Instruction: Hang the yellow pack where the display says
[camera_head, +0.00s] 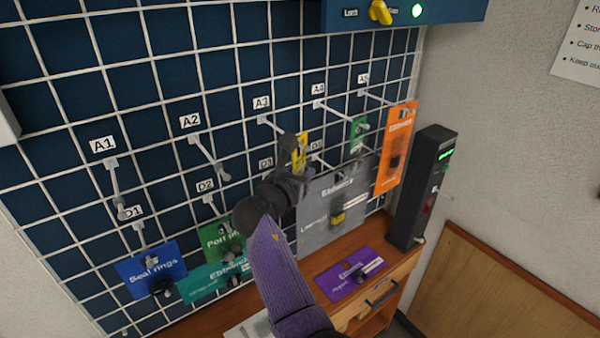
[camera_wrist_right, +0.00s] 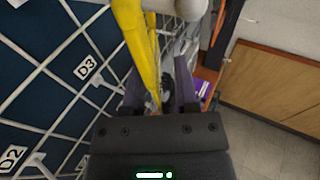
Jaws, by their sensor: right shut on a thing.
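The yellow pack (camera_head: 300,148) shows in the head view near the A3 hook (camera_head: 275,125), mostly hidden behind my right gripper (camera_head: 291,168). In the right wrist view the yellow pack (camera_wrist_right: 134,35) is tall and edge-on, and my right gripper (camera_wrist_right: 158,88) is shut on it. I cannot tell whether the pack touches a hook. A dark upright unit (camera_head: 420,187) at the right has a small display (camera_head: 446,154) with green characters too small to read. My left gripper is not in view.
Labelled hooks stick out from the white grid. A blue pack (camera_head: 150,270), teal pack (camera_head: 205,284), large grey pack (camera_head: 318,222) and orange pack (camera_head: 397,135) are at the grid. A purple pack (camera_head: 343,284) lies on the wooden bench (camera_head: 395,262). A blue box (camera_head: 450,10) is above.

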